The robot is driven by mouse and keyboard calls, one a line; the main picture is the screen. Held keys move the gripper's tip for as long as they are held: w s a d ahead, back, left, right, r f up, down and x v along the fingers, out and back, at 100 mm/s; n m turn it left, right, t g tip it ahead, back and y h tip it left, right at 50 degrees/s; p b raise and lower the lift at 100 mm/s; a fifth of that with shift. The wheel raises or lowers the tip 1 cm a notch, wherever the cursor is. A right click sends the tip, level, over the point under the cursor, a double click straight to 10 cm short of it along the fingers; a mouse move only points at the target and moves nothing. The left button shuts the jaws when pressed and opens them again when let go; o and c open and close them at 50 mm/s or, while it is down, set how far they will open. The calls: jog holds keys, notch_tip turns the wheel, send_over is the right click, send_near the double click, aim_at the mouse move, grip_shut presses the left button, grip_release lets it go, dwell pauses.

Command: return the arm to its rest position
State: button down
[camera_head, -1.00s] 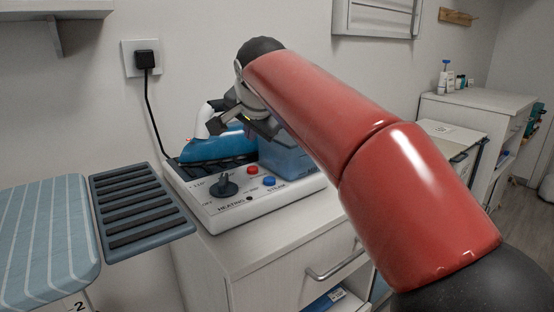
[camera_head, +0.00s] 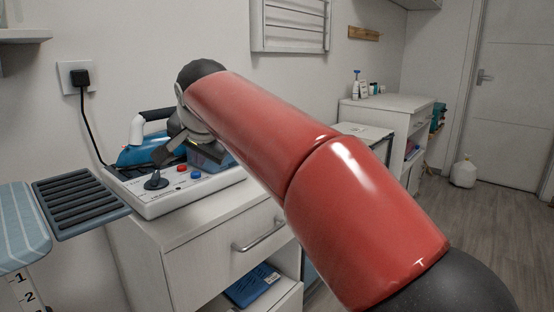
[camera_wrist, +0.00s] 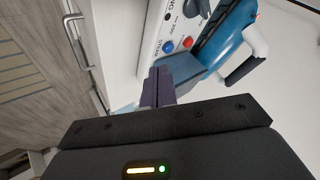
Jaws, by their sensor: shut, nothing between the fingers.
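My red arm (camera_head: 260,120) reaches from the lower right across the head view, bent at its middle joint. My gripper (camera_head: 167,158) hangs in front of the blue iron (camera_head: 138,151) and the white ironing station (camera_head: 150,203). In the wrist view my gripper's two fingers (camera_wrist: 157,86) are together, with nothing seen between them. The station (camera_wrist: 157,45) and its blue water tank (camera_wrist: 186,73) lie beyond the fingertips. I cannot tell whether the fingers touch anything. The iron (camera_wrist: 236,42) with its dark handle is at the upper right there.
The station stands on a white cabinet (camera_head: 205,235) with a drawer handle (camera_head: 258,235) and an open shelf holding a blue item (camera_head: 252,286). A striped ironing board (camera_head: 22,230) and slatted rest (camera_head: 75,203) are at left. Open floor (camera_head: 480,220) lies at right, before a door (camera_head: 510,100).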

jog(key=s+d+f+n+h, duration=0.1)
jog(key=s+d+f, duration=0.25)
jog(key=d, duration=0.35)
jog(key=s+d+f+g+h, duration=0.1)
jog(key=s+d+f, duration=0.2)
jog(key=s+d, duration=0.35)
jog(key=s+d+f+n+h, duration=0.1)
jog(key=s+d+f, duration=0.15)
jog(key=d, duration=0.55)
jog(key=s+d+f+n+g, duration=0.1)
jog(key=s+d+f, duration=0.8)
jog(key=s+f, duration=0.5)
jog(key=shift+d+f+n+g+h, duration=0.2)
jog(key=shift+f+n+g+h, duration=0.1)
jog(key=shift+s, duration=0.1)
